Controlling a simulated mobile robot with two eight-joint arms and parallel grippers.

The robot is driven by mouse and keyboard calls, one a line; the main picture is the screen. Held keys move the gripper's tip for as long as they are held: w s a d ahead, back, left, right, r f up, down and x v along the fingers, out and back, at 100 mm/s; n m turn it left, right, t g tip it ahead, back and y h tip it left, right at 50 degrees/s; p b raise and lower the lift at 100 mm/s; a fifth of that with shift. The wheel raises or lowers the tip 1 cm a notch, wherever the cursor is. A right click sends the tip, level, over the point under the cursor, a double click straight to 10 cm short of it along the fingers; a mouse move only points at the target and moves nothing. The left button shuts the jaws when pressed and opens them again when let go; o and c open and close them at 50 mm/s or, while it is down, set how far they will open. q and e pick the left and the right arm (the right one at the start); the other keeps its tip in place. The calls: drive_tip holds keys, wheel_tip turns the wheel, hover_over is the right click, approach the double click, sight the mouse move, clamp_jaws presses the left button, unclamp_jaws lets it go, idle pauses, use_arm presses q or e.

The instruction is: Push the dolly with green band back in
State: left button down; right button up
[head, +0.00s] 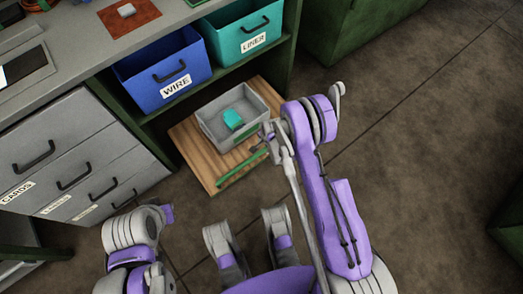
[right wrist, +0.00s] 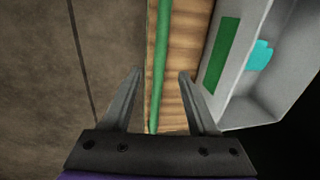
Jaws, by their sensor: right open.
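The dolly (head: 193,153) is a wooden board standing partly out from under the bench's lower shelf. A green bar (head: 241,167) runs along its front edge. A grey bin (head: 212,130) with a green label sits on the board and holds a teal item (head: 233,119). My right gripper (head: 268,142) is at the bar's right end. In the right wrist view its open fingers (right wrist: 160,73) are on either side of the green bar (right wrist: 161,50) in the picture; I cannot tell if they touch it. The bin's green label (right wrist: 221,55) shows beside the right finger.
A blue WIRE bin (head: 165,77) and a teal LINER bin (head: 242,33) sit on the shelf above. Grey drawers (head: 60,150) stand left of the dolly. A green cabinet (head: 350,30) is at the back. The brown floor (head: 440,150) to the right is clear.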

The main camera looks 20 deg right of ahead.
sight(261, 152)
drive_tip(key=f+b, duration=0.1)
drive_tip(key=f, duration=0.2)
drive_tip(key=w+f, duration=0.1)
drive_tip(key=f, duration=0.2)
drive_tip(key=w+f+b, duration=0.1)
drive_tip(key=f, duration=0.3)
drive_tip(key=shift+a+f+b, duration=0.1)
drive_tip(key=shift+a+b, duration=0.2)
drive_tip(key=shift+a, duration=0.1)
clamp_jaws()
idle(0.8)
